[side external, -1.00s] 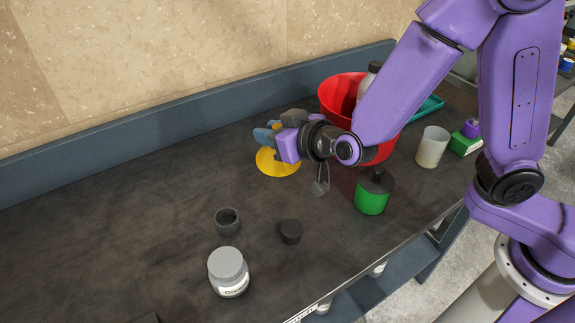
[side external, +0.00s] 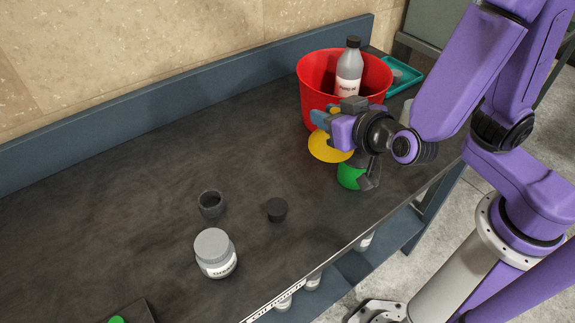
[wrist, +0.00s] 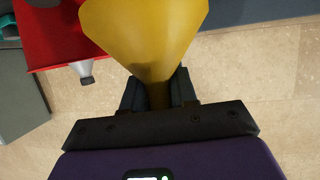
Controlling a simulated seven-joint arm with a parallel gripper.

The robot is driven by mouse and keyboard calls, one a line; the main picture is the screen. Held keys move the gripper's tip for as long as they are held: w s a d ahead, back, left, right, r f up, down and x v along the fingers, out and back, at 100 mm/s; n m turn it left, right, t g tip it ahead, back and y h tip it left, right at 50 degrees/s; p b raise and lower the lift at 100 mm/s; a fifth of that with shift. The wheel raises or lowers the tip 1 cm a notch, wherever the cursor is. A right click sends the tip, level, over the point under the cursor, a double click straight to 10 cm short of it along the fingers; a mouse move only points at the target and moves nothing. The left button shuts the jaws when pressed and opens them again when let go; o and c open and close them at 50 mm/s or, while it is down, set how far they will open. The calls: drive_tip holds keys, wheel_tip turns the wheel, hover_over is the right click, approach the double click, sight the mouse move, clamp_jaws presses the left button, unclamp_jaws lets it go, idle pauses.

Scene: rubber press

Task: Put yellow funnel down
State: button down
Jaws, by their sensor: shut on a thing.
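The yellow funnel (side external: 328,149) is in front of the red bowl in the side view, its wide cone partly hidden by my gripper. My gripper (side external: 324,122) is shut on it. In the wrist view the funnel's cone (wrist: 145,30) fills the top middle and its narrow stem sits between the two dark fingers (wrist: 158,92). I cannot tell how high the funnel is above the bench, or whether it touches it.
The red bowl (side external: 312,92) holds a grey bottle (side external: 349,68). A green jar (side external: 350,176) stands close to my gripper, partly hidden. A black cap (side external: 277,210), dark cup (side external: 210,204) and grey-lidded jar (side external: 215,254) stand nearer. The bench's left side (side external: 100,210) is clear.

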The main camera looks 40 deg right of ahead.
drive_tip(key=s+d, duration=0.2)
drive_tip(key=shift+s+d+m+h, duration=0.2)
drive_tip(key=shift+d+m+h, duration=0.1)
drive_tip(key=shift+d+h, duration=0.1)
drive_tip(key=shift+w+a+f, duration=0.9)
drive_tip(key=shift+w+f, duration=0.7)
drive_tip(key=shift+w, duration=0.5)
drive_tip(key=shift+w+a+f, duration=0.9)
drive_tip(key=shift+w+f, duration=0.7)
drive_tip(key=shift+w, duration=0.45)
drive_tip(key=shift+w+a+f, duration=0.9)
drive_tip(key=shift+w+f, duration=0.7)
drive_tip(key=shift+w, duration=0.5)
drive_tip(key=shift+w+f, duration=0.15)
drive_tip(key=shift+f, duration=1.55)
drive_tip(key=c, duration=0.9)
unclamp_jaws()
drive_tip(key=shift+f, duration=0.15)
